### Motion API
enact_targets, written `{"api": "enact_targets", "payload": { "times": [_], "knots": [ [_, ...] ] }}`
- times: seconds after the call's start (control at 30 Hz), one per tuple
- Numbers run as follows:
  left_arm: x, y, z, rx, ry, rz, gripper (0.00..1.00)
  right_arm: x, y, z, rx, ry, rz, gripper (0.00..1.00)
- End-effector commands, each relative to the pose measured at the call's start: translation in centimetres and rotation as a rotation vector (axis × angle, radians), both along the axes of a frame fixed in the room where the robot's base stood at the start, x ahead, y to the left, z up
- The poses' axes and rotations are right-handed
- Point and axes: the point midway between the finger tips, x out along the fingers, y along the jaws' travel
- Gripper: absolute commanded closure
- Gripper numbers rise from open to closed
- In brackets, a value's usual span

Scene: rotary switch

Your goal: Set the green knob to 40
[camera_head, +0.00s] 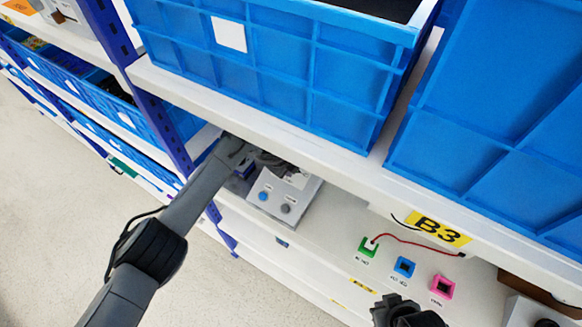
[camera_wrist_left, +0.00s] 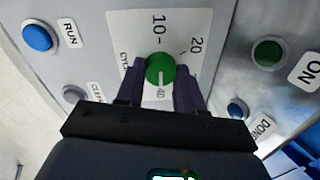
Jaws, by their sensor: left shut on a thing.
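The green knob (camera_wrist_left: 160,66) sits on a white dial label in the left wrist view. My left gripper (camera_wrist_left: 160,73) is shut on it, one dark finger on each side. The knob's white line points down in the picture, toward the 40 mark (camera_wrist_left: 160,93), which is partly hidden by the gripper. The 10 and 20 marks show above and to the right. In the head view the grey control box (camera_head: 285,194) stands on the shelf; my left gripper (camera_head: 262,159) covers its far part and the knob is hidden. My right gripper (camera_head: 408,314) is at the bottom edge, its fingers unclear.
A blue RUN button (camera_wrist_left: 38,38) and a grey button (camera_wrist_left: 73,94) lie left of the dial. A green ON button (camera_wrist_left: 268,53) and a blue button (camera_wrist_left: 237,109) lie right. Blue crates (camera_head: 270,62) stand on the shelf above. Coloured sockets (camera_head: 404,267) sit at right.

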Motion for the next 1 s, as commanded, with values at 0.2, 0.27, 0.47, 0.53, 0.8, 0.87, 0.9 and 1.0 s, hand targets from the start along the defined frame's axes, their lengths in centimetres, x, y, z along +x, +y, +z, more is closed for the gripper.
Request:
{"api": "enact_targets", "payload": {
  "times": [0.2,0.27,0.47,0.53,0.8,0.87,0.9,1.0],
  "knots": [
    [-0.02,0.03,-0.05,0.004,-0.001,-0.01,0.93,0.01,0.1,-0.07,0.004,0.0,-0.003,1.0],
    [-0.02,0.03,-0.04,0.004,-0.001,-0.01,0.93,0.02,0.11,-0.05,0.005,0.0,-0.004,1.0],
    [-0.03,0.02,-0.05,0.004,-0.001,-0.01,0.6,0.02,0.11,-0.05,0.004,0.0,-0.003,1.0],
    [-0.02,0.01,-0.04,0.004,-0.001,-0.01,0.49,0.02,0.1,-0.05,0.004,0.0,-0.003,1.0],
    [-0.02,-0.01,-0.03,0.003,-0.001,-0.009,0.37,0.01,-0.02,-0.06,-0.001,0.0,0.001,1.0],
    [-0.02,-0.01,-0.01,0.003,-0.001,-0.009,0.37,0.0,-0.06,-0.07,-0.003,0.0,0.002,1.0],
    [-0.03,0.0,0.01,0.003,-0.002,-0.009,0.37,0.0,-0.09,-0.09,-0.004,-0.001,0.003,1.0],
    [-0.07,0.06,0.22,0.003,-0.003,-0.01,0.37,0.0,-0.13,-0.22,-0.005,-0.001,0.004,1.0]
  ]
}}
